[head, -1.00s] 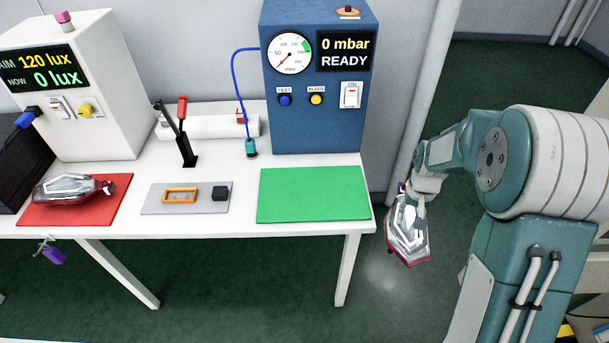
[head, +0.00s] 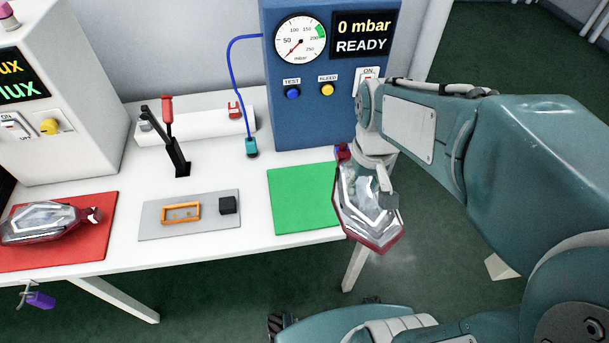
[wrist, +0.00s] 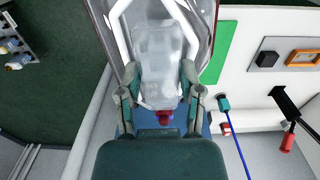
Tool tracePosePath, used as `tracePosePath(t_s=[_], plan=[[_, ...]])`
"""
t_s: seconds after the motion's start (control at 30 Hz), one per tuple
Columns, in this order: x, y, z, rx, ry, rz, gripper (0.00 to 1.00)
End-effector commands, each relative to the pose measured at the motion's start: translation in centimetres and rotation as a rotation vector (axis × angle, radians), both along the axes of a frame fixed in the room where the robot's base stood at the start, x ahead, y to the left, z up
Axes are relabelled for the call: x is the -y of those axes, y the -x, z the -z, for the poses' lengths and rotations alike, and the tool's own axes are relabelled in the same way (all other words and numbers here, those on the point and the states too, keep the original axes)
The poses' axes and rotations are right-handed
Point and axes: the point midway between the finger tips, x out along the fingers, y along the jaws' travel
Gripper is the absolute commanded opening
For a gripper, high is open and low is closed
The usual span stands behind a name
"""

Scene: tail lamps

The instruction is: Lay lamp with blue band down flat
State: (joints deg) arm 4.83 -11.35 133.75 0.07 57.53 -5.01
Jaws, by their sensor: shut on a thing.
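My gripper (head: 382,182) is shut on a clear lamp (head: 362,205) with a dark red rim. The lamp hangs tilted in the air at the table's right end, in front of the green mat's right side. Its neck end (head: 342,152) shows red and blue-purple. In the wrist view the gripper's two fingers (wrist: 160,80) hold the lamp (wrist: 158,25) from both sides, and the red and blue end (wrist: 165,117) shows between them. The green mat (head: 295,200) is bare where visible; the lamp hides its right part.
A second lamp (head: 42,222) lies on a red mat (head: 95,245) at the left. A grey plate (head: 158,222) holds an orange frame (head: 181,212) and a black block (head: 228,205). A black lever clamp (head: 178,158) and the blue gauge box (head: 315,120) stand behind.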

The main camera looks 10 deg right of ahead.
Motion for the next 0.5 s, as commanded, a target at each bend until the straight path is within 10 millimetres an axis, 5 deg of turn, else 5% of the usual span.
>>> tracePosePath(t_s=[0.17, 0.5], plan=[[0.4, -1.3, 0.7, -0.004, -0.006, 0.001, 0.0], [-1.7, -7.0, 3.3, -0.003, 0.003, 0.0, 0.0]])
